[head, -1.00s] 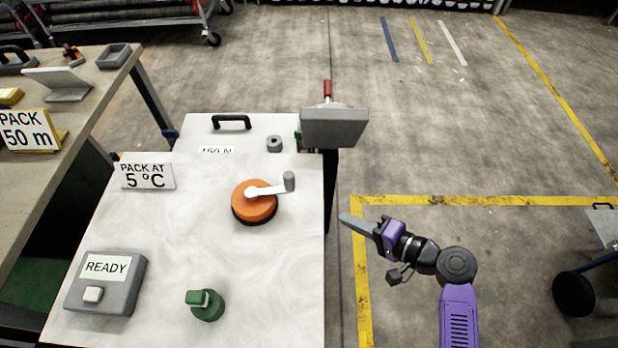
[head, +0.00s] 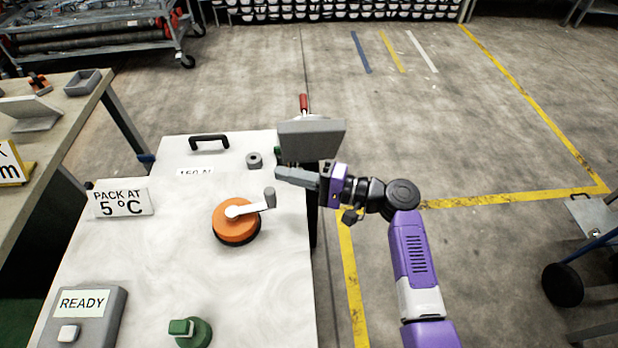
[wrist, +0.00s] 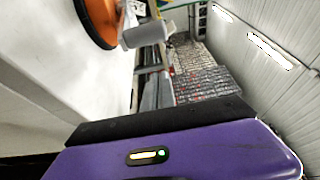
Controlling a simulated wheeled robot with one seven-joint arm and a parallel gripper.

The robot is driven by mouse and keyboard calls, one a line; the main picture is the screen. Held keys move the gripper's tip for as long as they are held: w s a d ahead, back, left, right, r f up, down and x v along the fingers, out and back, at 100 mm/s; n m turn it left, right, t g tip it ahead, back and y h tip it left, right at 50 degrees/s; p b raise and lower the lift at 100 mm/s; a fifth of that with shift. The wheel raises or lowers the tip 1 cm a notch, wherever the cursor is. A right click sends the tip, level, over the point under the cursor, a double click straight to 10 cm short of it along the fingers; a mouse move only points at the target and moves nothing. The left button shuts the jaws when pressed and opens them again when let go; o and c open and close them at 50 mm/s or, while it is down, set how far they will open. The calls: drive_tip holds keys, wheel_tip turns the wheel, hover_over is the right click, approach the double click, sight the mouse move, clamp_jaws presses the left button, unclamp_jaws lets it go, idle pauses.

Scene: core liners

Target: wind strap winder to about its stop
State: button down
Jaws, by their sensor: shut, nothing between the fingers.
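The strap winder is an orange round drum (head: 236,222) on the white tabletop, with a white crank arm ending in a grey upright knob (head: 269,197) on its right side. In the wrist view the orange drum (wrist: 88,18) shows at the top left, with the grey knob (wrist: 147,33) pointing right from it. My gripper (head: 279,172) is shut and empty. It appears just above and right of the knob in the head view, apart from it as far as I can tell. The fingertips are not clear in the wrist view.
A green knob (head: 190,331), a grey READY box (head: 84,318) and a PACK AT 5 °C sign (head: 123,202) stand on the tabletop (head: 150,262). A grey box on a post (head: 312,139) stands behind my gripper.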

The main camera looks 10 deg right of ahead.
drive_tip(key=shift+s+a, duration=0.1)
drive_tip(key=shift+a, duration=0.55)
drive_tip(key=shift+s+p, duration=0.7)
drive_tip(key=shift+s, duration=1)
drive_tip(key=shift+s, duration=0.95)
